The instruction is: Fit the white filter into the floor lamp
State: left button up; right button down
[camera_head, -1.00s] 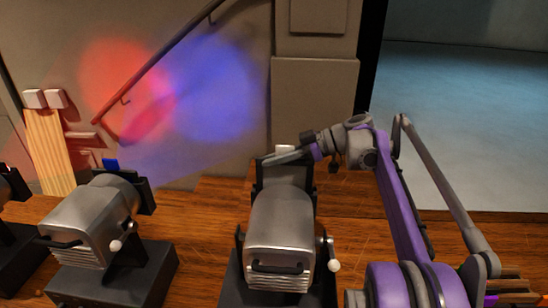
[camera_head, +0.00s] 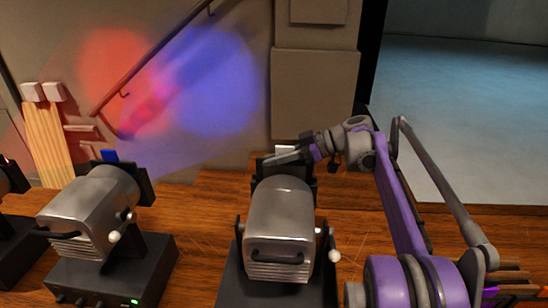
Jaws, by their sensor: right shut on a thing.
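A grey floor lamp (camera_head: 279,218) on a black base stands in the middle of the view, its black front frame (camera_head: 259,170) facing away from me. My right gripper (camera_head: 283,157) reaches in from the right, over the top of that frame. It is shut on the white filter (camera_head: 285,149), of which only a small pale edge shows above the fingers. The fingers and lamp hide the rest, so I cannot tell whether it sits in the frame's slot. My left gripper is not in view.
A second lamp (camera_head: 88,210) with a blue filter (camera_head: 109,155) stands to the left, and part of another lamp (camera_head: 8,232) shows at the left edge. Wooden floor (camera_head: 205,215) is free between the two larger lamps. Red and blue light falls on the wall.

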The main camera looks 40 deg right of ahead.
aim_at(274, 170)
jog(key=shift+f+b, duration=0.6)
jog(key=shift+f, duration=1.15)
jog(key=c, duration=0.8)
grip_release()
jog(key=shift+c, duration=0.2)
jog(key=v, duration=1.1)
jog(key=shift+w, duration=0.1)
jog(key=shift+d, duration=0.1)
